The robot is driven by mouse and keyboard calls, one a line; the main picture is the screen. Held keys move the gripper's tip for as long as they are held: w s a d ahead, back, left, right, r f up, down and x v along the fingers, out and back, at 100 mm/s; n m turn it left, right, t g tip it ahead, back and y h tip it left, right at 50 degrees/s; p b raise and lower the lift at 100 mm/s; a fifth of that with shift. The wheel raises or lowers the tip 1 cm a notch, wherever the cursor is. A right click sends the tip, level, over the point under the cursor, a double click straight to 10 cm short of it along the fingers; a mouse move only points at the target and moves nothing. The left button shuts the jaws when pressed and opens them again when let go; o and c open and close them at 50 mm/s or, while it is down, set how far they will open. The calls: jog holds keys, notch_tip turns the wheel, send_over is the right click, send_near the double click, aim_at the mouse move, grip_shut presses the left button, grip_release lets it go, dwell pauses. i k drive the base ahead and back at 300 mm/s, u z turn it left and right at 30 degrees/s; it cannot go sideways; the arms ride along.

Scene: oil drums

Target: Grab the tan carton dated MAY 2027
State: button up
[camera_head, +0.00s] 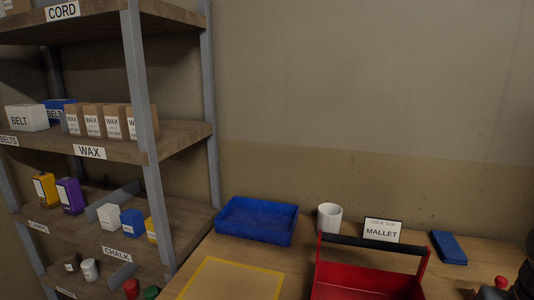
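Several tan cartons (94,121) stand side by side in a row on the shelf above the WAX label (90,152). Each has a white label on its front with small print. The dates are too small to read, so I cannot tell which carton says MAY 2027. The carton at the right end (150,121) is partly hidden by the grey shelf post. My gripper is not clearly in view.
Left of the cartons are a white BELT box (27,118) and a blue BELT box (60,104). The grey post (141,80) stands in front of the row's right end. The workbench holds a blue tray (256,221), white mug (329,217), MALLET card (383,230) and red toolbox (365,284).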

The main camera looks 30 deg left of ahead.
aim_at(93, 115)
jog(key=u, duration=0.25)
jog(key=k, duration=0.95)
jog(key=u, duration=1.7)
jog(key=i, duration=1.35)
jog(key=z, duration=0.1)
